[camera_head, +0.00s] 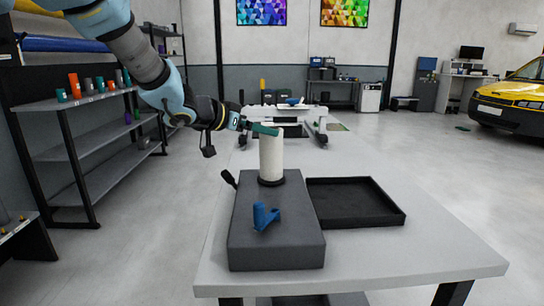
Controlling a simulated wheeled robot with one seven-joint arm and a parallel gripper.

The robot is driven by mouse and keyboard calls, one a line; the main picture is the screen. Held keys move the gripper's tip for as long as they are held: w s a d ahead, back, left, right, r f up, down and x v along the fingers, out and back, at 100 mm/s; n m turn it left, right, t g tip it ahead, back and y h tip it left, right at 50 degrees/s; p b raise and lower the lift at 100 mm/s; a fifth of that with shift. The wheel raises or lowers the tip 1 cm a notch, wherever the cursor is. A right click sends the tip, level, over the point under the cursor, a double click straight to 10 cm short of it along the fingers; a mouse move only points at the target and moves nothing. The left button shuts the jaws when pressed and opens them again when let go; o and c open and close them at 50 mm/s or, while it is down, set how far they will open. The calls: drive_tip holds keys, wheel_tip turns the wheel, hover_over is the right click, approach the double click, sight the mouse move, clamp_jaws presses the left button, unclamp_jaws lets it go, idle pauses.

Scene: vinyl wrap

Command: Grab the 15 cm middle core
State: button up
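Several short upright cores in teal, orange and grey stand on the top shelf at the left, among them an orange core (74,85) and a grey core (88,86). I cannot tell which is the 15 cm middle core. A white upright cylinder (271,160) stands on a dark round base on the grey block. My gripper (262,129) is at the top of this cylinder, far from the shelf. A dark green piece at its end reaches across the cylinder's top. I cannot tell whether this is its fingers or something held.
The grey block (276,246) sits on a pale table (420,250) and bears a blue holder-like piece (265,216). A black tray (395,213) lies right of it. A dark lever sticks out at the block's left. The table's right front is clear.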

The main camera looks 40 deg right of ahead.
sight(271, 153)
drive_tip(key=p+x, duration=0.1)
drive_tip(key=x, duration=0.7)
drive_tip(key=shift+w+f, duration=0.2)
drive_tip(key=shift+f, duration=0.15)
drive_tip(key=shift+d, duration=0.15)
drive_tip(key=shift+c, duration=0.2)
